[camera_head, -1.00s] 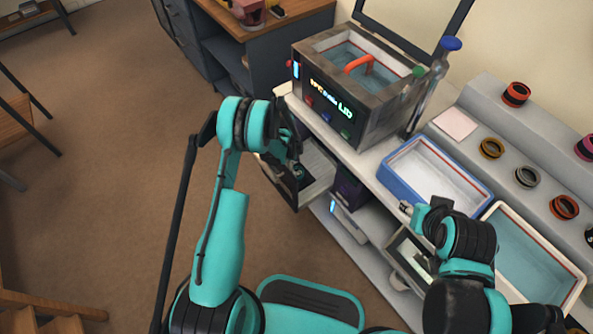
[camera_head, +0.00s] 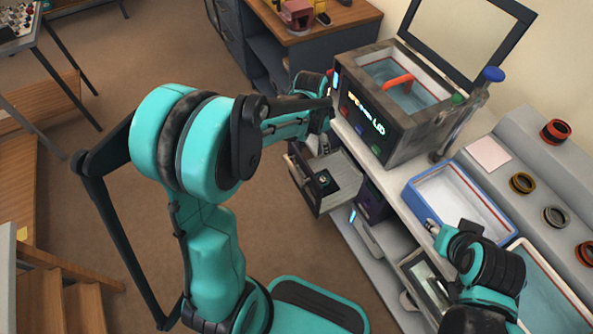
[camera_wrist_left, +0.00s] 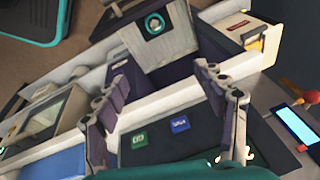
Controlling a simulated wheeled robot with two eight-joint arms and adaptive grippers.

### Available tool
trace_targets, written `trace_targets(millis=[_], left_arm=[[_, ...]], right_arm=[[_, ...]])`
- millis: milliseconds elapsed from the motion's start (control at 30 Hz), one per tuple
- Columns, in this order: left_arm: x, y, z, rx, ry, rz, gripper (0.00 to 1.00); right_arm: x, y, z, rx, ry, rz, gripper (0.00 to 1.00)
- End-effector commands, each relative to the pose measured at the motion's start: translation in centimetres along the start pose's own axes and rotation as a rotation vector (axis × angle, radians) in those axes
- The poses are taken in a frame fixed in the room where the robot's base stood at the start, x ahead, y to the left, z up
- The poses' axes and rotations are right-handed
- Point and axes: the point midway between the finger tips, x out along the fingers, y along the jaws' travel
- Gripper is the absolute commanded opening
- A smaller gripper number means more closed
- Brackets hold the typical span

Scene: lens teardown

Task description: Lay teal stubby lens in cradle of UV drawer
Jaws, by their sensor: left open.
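The teal stubby lens (camera_head: 323,178) is small and dark with a teal ring. It sits inside the pulled-out UV drawer (camera_head: 345,197), under the machine's front; I cannot tell exactly how it seats in the cradle. In the left wrist view the lens (camera_wrist_left: 155,24) shows its round ringed end in the grey drawer (camera_wrist_left: 160,52), beyond the fingertips. My left gripper (camera_wrist_left: 168,85) is open and empty, with its fingers well apart and clear of the lens. In the head view its fingers are partly hidden by my arm. My right gripper (camera_head: 433,228) is near the blue-rimmed tray; its fingers are unclear.
The ultrasonic-style machine (camera_head: 385,110) with raised lid stands just beyond my left arm. A blue-rimmed tray (camera_head: 413,190) and a lens shelf (camera_head: 515,135) with several ringed lenses are at the right. Open floor (camera_head: 60,190) lies left of the drawer.

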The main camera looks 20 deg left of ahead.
Motion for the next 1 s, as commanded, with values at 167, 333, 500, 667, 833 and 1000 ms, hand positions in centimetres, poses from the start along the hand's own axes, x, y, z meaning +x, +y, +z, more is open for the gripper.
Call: trace_targets(millis=[167, 333, 500, 667, 833, 1000], left_arm=[[-7.0, 3.6, 1.9, -0.228, 0.055, -0.086, 0.70], [-11.3, 7.5, 4.5, -0.449, 0.132, -0.154, 0.70], [-13.5, 11.1, 7.3, -0.650, 0.220, -0.201, 0.70], [-13.9, 13.2, 9.1, -0.779, 0.284, -0.222, 0.70], [-14.0, 14.0, 9.8, -0.833, 0.313, -0.227, 0.70], [-14.0, 14.0, 9.8, -0.838, 0.315, -0.228, 0.70]], right_arm=[[0.0, 0.0, 0.0, 0.000, 0.000, 0.000, 0.40], [0.0, 0.0, 0.0, 0.000, 0.000, 0.000, 0.40], [0.0, 0.0, 0.0, 0.000, 0.000, 0.000, 0.40], [0.0, 0.0, 0.0, 0.000, 0.000, 0.000, 0.40], [0.0, 0.0, 0.0, 0.000, 0.000, 0.000, 0.40], [0.0, 0.0, 0.0, 0.000, 0.000, 0.000, 0.40]])
